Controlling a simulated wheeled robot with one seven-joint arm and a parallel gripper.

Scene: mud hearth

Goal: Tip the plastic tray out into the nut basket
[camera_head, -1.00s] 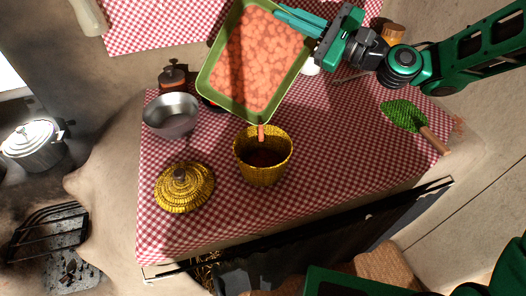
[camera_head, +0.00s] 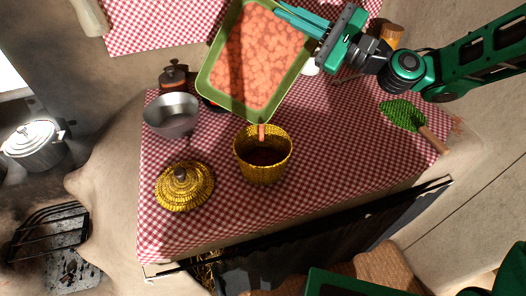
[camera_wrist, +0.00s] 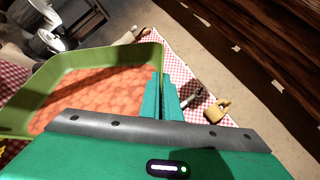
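The plastic tray (camera_head: 204,82) is green and full of orange-pink pieces (camera_head: 258,55). It is held above the table, tilted with its lower corner toward the nut basket. My gripper (camera_head: 296,20) is shut on the tray's upper right rim; the wrist view shows the fingers (camera_wrist: 163,100) against the tray wall (camera_wrist: 80,58). The nut basket (camera_head: 263,178) is yellow, woven and open, and stands upright below that corner. A pink piece (camera_head: 261,130) shows between the tray's corner and the basket's rim. The basket's inside is dark with some reddish-brown contents.
The yellow woven lid (camera_head: 184,190) lies left of the basket. A metal bowl (camera_head: 171,116) and a dark lantern-like item (camera_head: 173,76) stand behind it. A green scoop-like tool (camera_head: 404,114) lies at the right. The checked cloth (camera_head: 325,165) is clear right of the basket.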

